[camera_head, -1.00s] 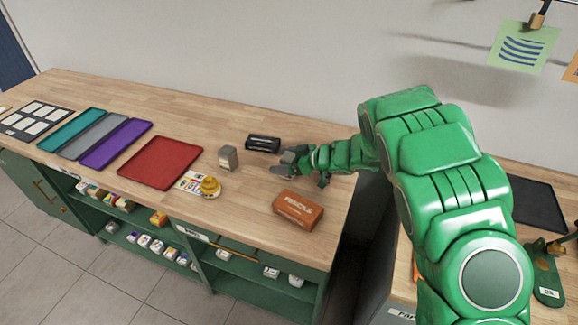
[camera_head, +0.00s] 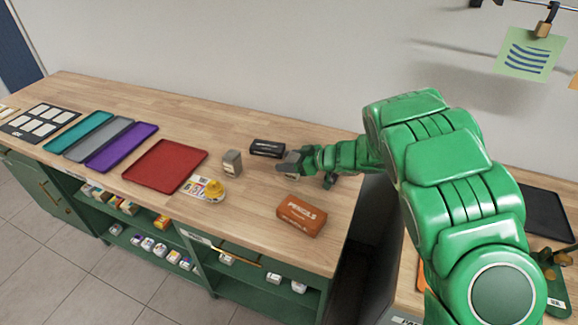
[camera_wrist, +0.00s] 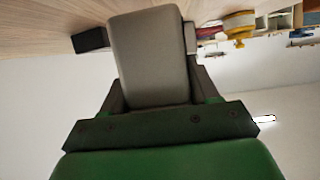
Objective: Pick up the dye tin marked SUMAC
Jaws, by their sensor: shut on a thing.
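My gripper (camera_head: 290,165) is at the right part of the wooden bench, low over its top. In the wrist view its jaws (camera_wrist: 152,95) are shut on a plain grey tin (camera_wrist: 148,55), which fills the space between the fingers. No marking shows on the side facing the camera, so I cannot read whether it is SUMAC. I cannot tell if it touches the bench. A second grey tin (camera_head: 232,162) stands on the bench left of my gripper; its marking is too small to read.
A black box (camera_head: 267,149) lies just behind my gripper. An orange-brown PENCILS box (camera_head: 302,215) is in front. Shelves with small containers are below.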

